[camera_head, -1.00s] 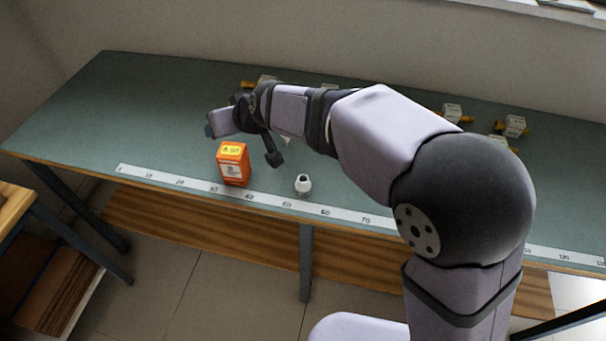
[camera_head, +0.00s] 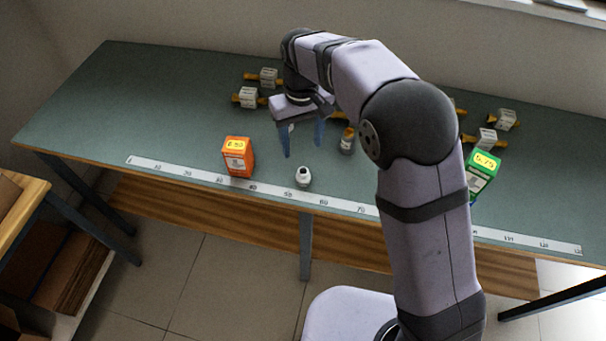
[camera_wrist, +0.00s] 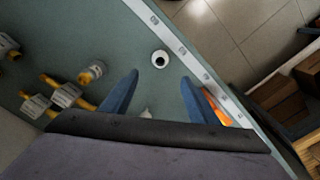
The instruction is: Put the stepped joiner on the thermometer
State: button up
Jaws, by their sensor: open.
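A small white fitting with a dark round opening on top (camera_head: 303,177), which looks like the stepped joiner, stands upright by the ruler strip. In the wrist view the fitting (camera_wrist: 160,59) shows just beyond the fingertips, roughly midway between them. My gripper (camera_head: 302,150) is open and empty, its blue fingers pointing down above the bench, behind the fitting. Both fingers (camera_wrist: 160,77) show in the wrist view. A small white piece (camera_wrist: 146,114) is partly visible between the fingers, cut off by the gripper body. I cannot tell which thing is the thermometer.
An orange box (camera_head: 238,157) stands left of the fitting, a green box (camera_head: 482,172) far right. A small orange-and-white item (camera_head: 347,141) stands right of the gripper. Several yellow valves with white tags (camera_head: 248,97) lie behind. A ruler strip (camera_head: 270,192) runs along the front edge.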

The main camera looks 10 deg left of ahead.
send_over(303, 171)
jog(key=f, duration=0.5)
jog(key=shift+w+a+f, duration=0.25)
jog(key=shift+f, duration=0.05)
jog(key=shift+f+p, duration=0.45)
jog(key=shift+f, duration=0.6)
jog(key=shift+s+d+f+p, duration=0.15)
jog(key=shift+f+p, duration=0.4)
jog(key=shift+p, duration=0.05)
jog(key=shift+d+f+p, duration=0.1)
jog(key=shift+f+p, duration=0.75)
jog(key=shift+f, duration=1.2)
jog(key=shift+c, duration=0.5)
jog(key=c, duration=1.1)
jog(key=shift+r, duration=0.1)
notch_tip(303, 171, up, 10)
jog(key=b, duration=0.3)
